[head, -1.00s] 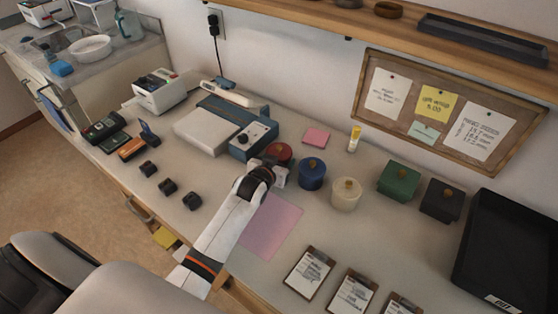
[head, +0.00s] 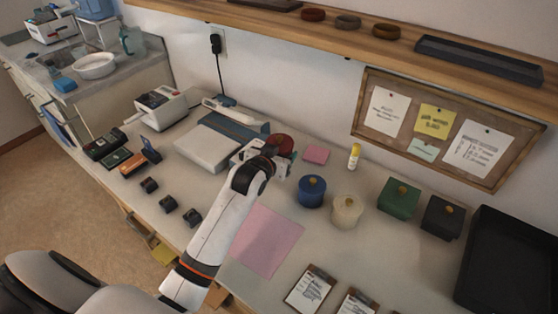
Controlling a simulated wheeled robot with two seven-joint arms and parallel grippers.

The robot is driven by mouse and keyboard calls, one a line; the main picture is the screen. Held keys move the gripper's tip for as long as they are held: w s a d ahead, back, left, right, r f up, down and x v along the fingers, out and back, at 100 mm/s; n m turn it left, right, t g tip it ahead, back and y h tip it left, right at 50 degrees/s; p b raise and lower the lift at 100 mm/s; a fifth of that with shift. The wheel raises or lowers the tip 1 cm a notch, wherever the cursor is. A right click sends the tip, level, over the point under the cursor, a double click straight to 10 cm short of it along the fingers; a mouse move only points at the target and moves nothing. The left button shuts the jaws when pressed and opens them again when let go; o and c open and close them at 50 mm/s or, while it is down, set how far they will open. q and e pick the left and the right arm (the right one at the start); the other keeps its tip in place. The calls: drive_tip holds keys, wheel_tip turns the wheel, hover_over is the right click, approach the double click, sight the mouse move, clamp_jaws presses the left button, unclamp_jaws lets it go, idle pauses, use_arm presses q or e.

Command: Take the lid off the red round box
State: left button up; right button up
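The red round box (head: 280,144) shows as a dark red round shape just beyond my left gripper (head: 280,163). My gripper and wrist cover its lower part, so I cannot tell whether this is the lid alone or the lid with the box body. The red part sits higher in the view than the neighbouring boxes and seems held up by my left gripper. The fingertips are mostly hidden behind the wrist. No knob shows on the red part. My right gripper is not in view.
A blue round box (head: 311,191) and a cream round box (head: 346,212) stand close on the right. Green (head: 399,198) and black (head: 442,217) boxes stand further right. A blue-grey device (head: 215,140) is on the left. A pink sheet (head: 265,240) lies in front.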

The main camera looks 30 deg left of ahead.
use_arm(q)
drive_tip(key=shift+o, duration=1.3)
drive_tip(key=c, duration=0.6)
drive_tip(key=shift+c, duration=0.2)
